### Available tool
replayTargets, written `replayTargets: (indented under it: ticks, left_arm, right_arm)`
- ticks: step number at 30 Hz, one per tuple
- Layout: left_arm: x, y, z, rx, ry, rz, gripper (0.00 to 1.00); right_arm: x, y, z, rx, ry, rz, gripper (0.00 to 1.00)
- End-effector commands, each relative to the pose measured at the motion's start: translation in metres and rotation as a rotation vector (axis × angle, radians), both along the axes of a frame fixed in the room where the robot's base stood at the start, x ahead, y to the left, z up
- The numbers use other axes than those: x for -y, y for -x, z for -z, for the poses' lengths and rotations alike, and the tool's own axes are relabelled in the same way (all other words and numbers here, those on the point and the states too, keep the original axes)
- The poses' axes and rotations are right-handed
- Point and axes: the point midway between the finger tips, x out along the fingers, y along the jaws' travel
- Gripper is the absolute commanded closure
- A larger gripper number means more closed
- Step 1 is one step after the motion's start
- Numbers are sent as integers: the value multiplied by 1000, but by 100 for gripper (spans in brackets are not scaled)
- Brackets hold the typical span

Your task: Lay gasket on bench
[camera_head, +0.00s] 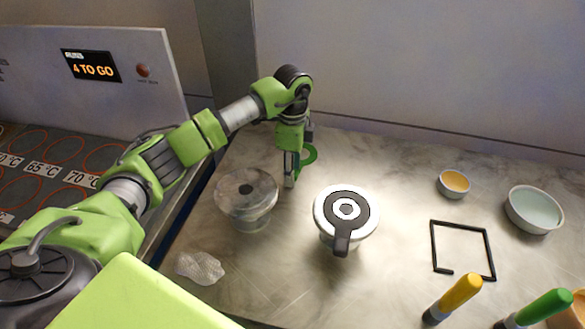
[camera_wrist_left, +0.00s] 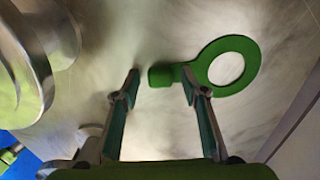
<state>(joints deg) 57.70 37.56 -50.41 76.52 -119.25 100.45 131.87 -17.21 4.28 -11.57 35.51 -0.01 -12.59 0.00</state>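A green ring gasket with a tab (camera_head: 311,154) is on the bench (camera_head: 400,165) at the back, partly hidden behind my left gripper (camera_head: 290,180). In the left wrist view the gasket (camera_wrist_left: 251,55) appears flat on the bench, its tab pointing left. My left gripper (camera_wrist_left: 161,80) is open there, its fingers spread, with the tab end showing between the fingertips and not pinched. The right-hand finger overlaps the tab's neck; whether it touches cannot be told. A dark gasket with a tab (camera_head: 342,240) lies on a white-topped vessel (camera_head: 327,205). My right gripper is not in view.
A clear flanged vessel (camera_head: 250,215) stands left of the white-topped one. A crumpled clear piece (camera_head: 200,267) lies at front left. An orange-filled bowl (camera_head: 454,184), a pale bowl (camera_head: 534,210), a black square frame (camera_head: 434,247) and yellow (camera_head: 460,293) and green (camera_head: 545,307) handled tools are at right.

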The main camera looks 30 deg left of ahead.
Motion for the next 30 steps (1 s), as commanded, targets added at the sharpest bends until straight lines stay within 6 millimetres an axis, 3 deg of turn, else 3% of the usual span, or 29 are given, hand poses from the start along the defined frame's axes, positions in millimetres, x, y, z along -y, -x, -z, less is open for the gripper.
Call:
replayTargets:
  ticks: [11, 24, 30]
  left_arm:
    - [0, -1, -8, 3, 0, 0, 60]
    - [0, -1, -94, 4, 1, 0, 60]
    - [0, 0, -118, 1, 0, 0, 60]
  right_arm:
    - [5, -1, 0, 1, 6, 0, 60]
    - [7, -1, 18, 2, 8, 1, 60]
    - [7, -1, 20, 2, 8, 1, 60]
